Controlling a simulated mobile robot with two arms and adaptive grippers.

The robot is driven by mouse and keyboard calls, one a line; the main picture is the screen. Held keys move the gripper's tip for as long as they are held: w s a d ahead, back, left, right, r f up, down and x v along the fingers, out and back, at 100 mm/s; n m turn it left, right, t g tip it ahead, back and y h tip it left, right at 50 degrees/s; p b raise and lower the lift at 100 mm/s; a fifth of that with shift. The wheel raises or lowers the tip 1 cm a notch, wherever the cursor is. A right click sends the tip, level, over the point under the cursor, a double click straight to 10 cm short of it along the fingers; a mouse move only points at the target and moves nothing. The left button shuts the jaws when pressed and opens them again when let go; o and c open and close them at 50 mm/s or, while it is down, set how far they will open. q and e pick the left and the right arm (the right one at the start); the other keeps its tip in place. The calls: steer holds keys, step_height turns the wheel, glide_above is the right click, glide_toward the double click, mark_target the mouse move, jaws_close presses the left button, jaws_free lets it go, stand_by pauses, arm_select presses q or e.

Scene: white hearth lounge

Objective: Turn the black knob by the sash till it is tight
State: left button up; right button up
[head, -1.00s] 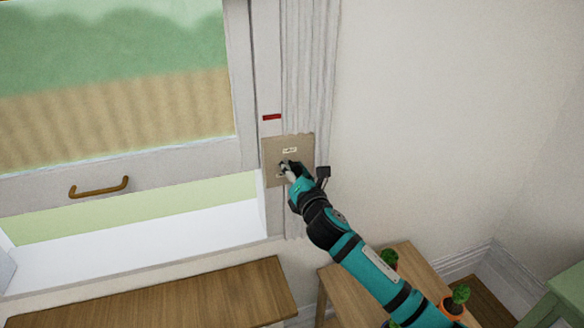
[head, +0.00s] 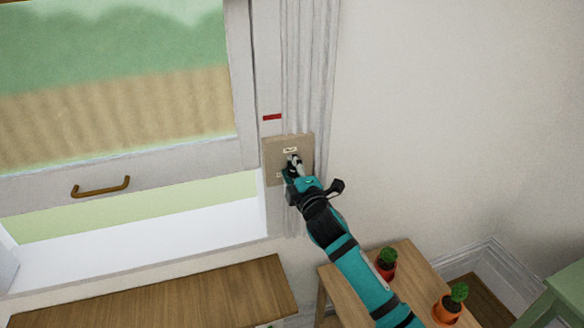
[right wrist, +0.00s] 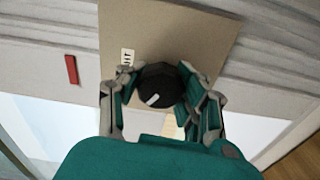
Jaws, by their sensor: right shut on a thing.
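The black knob (right wrist: 158,86) sits on a beige plate (right wrist: 185,35) beside the window frame. It has a white pointer mark on its face. My right gripper (right wrist: 163,96) has its fingers on both sides of the knob and is shut on it. In the head view the right gripper (head: 292,166) is at the plate (head: 304,148) and hides most of the knob. The window sash (head: 160,160) is raised a little, with a gap under it, and carries a brass handle (head: 101,188). My left gripper is not in view.
A red mark (head: 272,117) is on the frame above the plate. Below are a wooden cabinet top (head: 180,296) and a small table (head: 408,262) with potted cacti (head: 386,262).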

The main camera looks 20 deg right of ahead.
steer(key=m, duration=0.5)
steer(key=shift+s+f+m+p, duration=0.1)
steer(key=shift+f+m+p, duration=0.2)
steer(key=shift+f+p, duration=0.05)
steer(key=m+p, duration=0.1)
steer(key=m, duration=0.4)
steer(key=shift+m, duration=0.3)
steer(key=o, duration=1.3)
steer(key=shift+s+d+r, duration=0.1)
steer(key=shift+s+r, duration=0.05)
steer(key=shift+r, duration=0.2)
